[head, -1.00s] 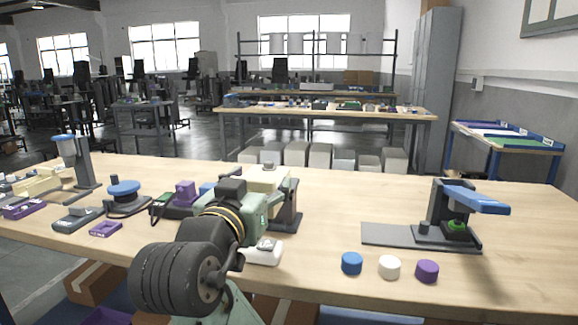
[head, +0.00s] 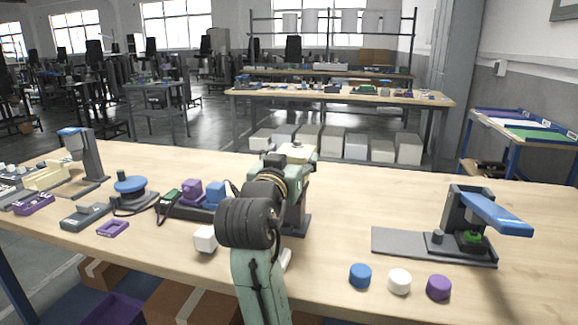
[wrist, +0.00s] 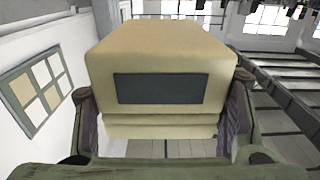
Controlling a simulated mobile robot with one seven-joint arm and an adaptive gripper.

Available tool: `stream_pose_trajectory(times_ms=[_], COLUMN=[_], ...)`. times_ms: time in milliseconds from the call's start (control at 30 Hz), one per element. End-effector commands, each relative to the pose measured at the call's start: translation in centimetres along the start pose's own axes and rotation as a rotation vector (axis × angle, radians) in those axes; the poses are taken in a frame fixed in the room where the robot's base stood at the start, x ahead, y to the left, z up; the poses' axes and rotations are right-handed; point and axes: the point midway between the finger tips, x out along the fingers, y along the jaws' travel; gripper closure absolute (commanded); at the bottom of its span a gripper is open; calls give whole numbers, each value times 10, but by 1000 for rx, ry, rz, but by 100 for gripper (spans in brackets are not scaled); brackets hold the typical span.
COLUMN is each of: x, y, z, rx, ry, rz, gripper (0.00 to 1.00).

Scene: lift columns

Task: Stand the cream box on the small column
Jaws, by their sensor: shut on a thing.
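The cream box (wrist: 165,80), with a dark panel on its facing side, fills the middle of the wrist view. My gripper (wrist: 161,122) is shut on it, one finger at each side. In the head view the box (head: 298,150) shows as a pale top just beyond my gripper (head: 293,164), above the bench; my arm hides much of it. A dark grey stand (head: 299,222) is partly hidden behind my arm. I cannot tell whether it is the small column. The wrist view shows no column under the box.
The wooden bench (head: 345,215) has free room right of my arm. Blue (head: 360,275), white (head: 399,281) and purple (head: 438,287) caps lie near its front edge. A press-like stand (head: 460,222) is at right. A white block (head: 205,238) and a blue-topped device (head: 130,187) are left.

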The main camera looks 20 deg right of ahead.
Motion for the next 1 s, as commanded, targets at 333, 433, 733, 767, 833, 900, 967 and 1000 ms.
stream_pose_trajectory(times_ms=[333,433,733,767,833,900,967,1000], x=[26,25,24,24,24,24,24,25], y=[-11,-11,-11,-11,-11,-11,-12,-12], z=[11,26,36,36,36,39,41,42], rx=[0,-1,1,1,1,1,1,1], ry=[0,-1,4,4,4,4,3,1], rz=[2,2,1,1,1,0,0,0], gripper=[78,78,78,78,78,78,78,36])
